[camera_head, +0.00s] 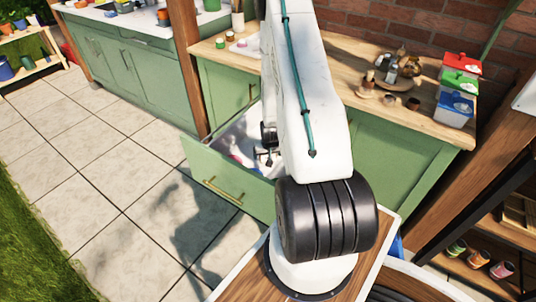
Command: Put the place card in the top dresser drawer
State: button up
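The green dresser (385,170) stands under the wooden counter, and one of its drawers (215,172) is pulled out toward me. Its front carries a brass handle (222,190). Inside the drawer there are pale items, some pink or purple, too small to tell apart. My gripper (267,157), small and dark, is over or inside the open drawer at its right part. My white arm hides much of the drawer and gripper. I cannot make out whether the fingers are open or shut. I cannot identify the place card.
The wooden countertop (372,112) holds a round tray (398,79) with jars and bottles, and red, green and blue boxes (456,107). A shelf (480,268) with colourful cups stands at lower right. The tiled floor (120,190) at left is clear.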

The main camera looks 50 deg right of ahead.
jog(key=v, duration=1.2)
jog(key=w+a+r+n+y, duration=0.1)
jog(key=a+r+n, duration=0.1)
jog(key=a+r, duration=0.75)
jog(key=w+a+r+n, duration=0.1)
jog(key=a+r+n, duration=0.1)
jog(key=a+r, duration=0.75)
jog(key=s+a+r+n+g+y, duration=0.1)
jog(key=s+a+r+n, duration=0.1)
jog(key=s+a+r, duration=0.4)
jog(key=s+a+r+n+g, duration=0.1)
jog(key=s+a+r+n, duration=0.1)
jog(key=s+a+r, duration=0.5)
jog(key=s+r, duration=0.4)
jog(key=s, duration=0.1)
jog(key=shift+y, duration=0.4)
jog(key=shift+w, duration=0.1)
